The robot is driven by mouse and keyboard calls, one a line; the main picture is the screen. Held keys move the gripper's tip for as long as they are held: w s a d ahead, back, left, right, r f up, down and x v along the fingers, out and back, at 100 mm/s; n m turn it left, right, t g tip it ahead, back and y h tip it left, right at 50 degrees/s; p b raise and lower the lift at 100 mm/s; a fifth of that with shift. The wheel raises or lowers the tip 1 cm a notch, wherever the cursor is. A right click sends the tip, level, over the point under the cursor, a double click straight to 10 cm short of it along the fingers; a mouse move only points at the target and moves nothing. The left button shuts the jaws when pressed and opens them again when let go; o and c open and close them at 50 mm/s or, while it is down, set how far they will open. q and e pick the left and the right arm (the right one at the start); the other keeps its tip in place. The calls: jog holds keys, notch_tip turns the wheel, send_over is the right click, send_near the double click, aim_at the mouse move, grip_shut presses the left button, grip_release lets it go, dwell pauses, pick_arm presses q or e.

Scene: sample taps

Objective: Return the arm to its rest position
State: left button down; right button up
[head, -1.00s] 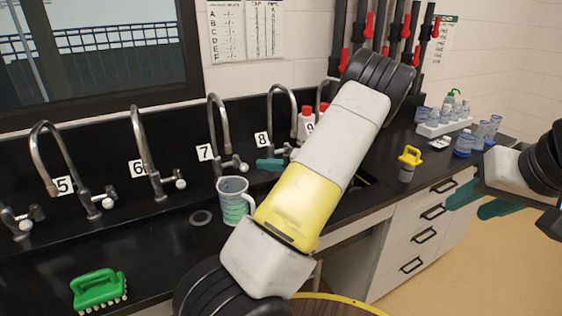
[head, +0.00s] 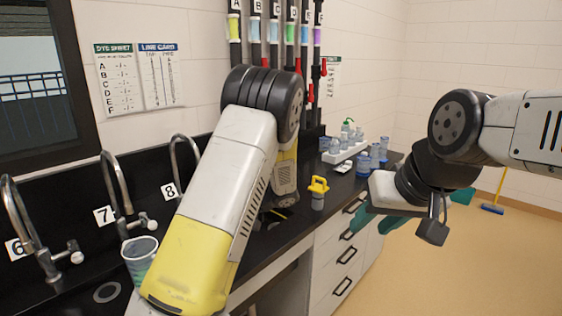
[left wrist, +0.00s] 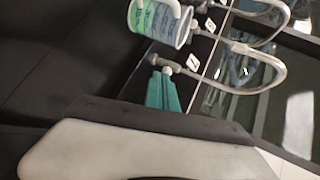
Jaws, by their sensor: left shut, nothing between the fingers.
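My left arm (head: 222,190) spans the middle of the head view, bent at a black elbow joint. Its gripper is hidden there behind the arm. The jug also stands on the black bench in the head view (head: 138,258), partly covered by the left arm. My right gripper (head: 376,222) hangs at the right, with its teal fingers apart and nothing seen between them.
Curved taps numbered 6 (head: 38,235), 7 (head: 118,195) and 8 (head: 182,160) line the bench back. A yellow-handled item (head: 318,190), a white rack of bottles (head: 345,150) and loose bottles stand at the right end.

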pick_arm(q)
jog(key=s+d+r+m+t+h, duration=0.1)
jog(key=s+d+r+t+h, duration=0.2)
jog(key=s, duration=0.7)
jog(key=s+d+r+m+t+h, duration=0.1)
jog(key=s+d+r+t+h, duration=0.3)
jog(key=s+d+r+h, duration=0.3)
jog(key=s+r+h, duration=0.3)
jog(key=r+h, duration=0.2)
jog(key=shift+s+d+r+t+h, duration=0.25)
jog(key=shift+s+d+t+h, duration=0.05)
jog(key=shift+s+d+h, duration=0.1)
jog(key=c, duration=2.1)
grip_release()
